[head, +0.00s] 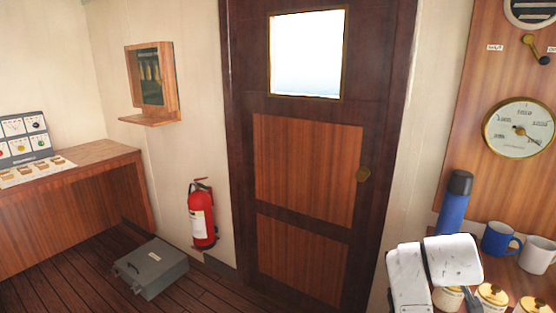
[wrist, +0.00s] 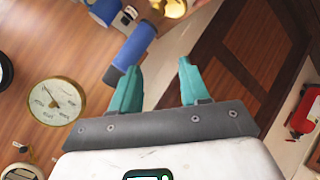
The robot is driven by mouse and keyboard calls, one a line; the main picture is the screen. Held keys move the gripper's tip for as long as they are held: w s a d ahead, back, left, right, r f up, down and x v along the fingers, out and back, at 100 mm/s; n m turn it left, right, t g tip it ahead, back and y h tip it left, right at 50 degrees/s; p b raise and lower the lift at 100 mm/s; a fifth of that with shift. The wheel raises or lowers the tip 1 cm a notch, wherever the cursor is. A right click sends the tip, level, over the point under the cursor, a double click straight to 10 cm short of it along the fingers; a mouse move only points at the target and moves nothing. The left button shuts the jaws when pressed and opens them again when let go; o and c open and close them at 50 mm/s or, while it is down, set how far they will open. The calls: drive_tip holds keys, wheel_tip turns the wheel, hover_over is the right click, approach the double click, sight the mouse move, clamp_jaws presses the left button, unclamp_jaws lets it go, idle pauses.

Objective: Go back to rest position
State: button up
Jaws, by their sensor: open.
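My gripper (wrist: 155,85) shows in the wrist view with two teal fingers spread apart and nothing between them. In the head view, white links of my arm stand at the lower right, in front of the counter; the fingers cannot be made out there. A blue flask with a dark cap (head: 454,205) stands upright on the counter behind my arm. The flask also shows in the wrist view (wrist: 136,44), above the left finger and apart from it as far as I can tell.
A blue mug (head: 497,240), a white mug (head: 538,255) and yellow-lidded jars (head: 491,294) crowd the counter near my arm. A gauge (head: 518,127) hangs above. A closed door (head: 308,170), a red extinguisher (head: 201,215) and a grey case (head: 150,268) lie to the left.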

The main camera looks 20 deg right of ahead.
drive_tip(key=s+a+f+g+y, duration=0.2)
drive_tip(key=s+a+f+y, duration=0.1)
drive_tip(key=s+a+f, duration=0.7)
drive_tip(key=s+a+f+g+y, duration=0.1)
drive_tip(key=s+a+f+y, duration=0.3)
drive_tip(key=s+a+f, duration=0.6)
drive_tip(key=s+a+f+g+y, duration=0.1)
drive_tip(key=s+a+f, duration=0.3)
drive_tip(key=s, duration=0.5)
drive_tip(key=shift+s+f+g+y, duration=0.25)
drive_tip(key=shift+f+g+y, duration=0.15)
drive_tip(key=shift+f+g, duration=0.4)
drive_tip(key=shift+d, duration=0.1)
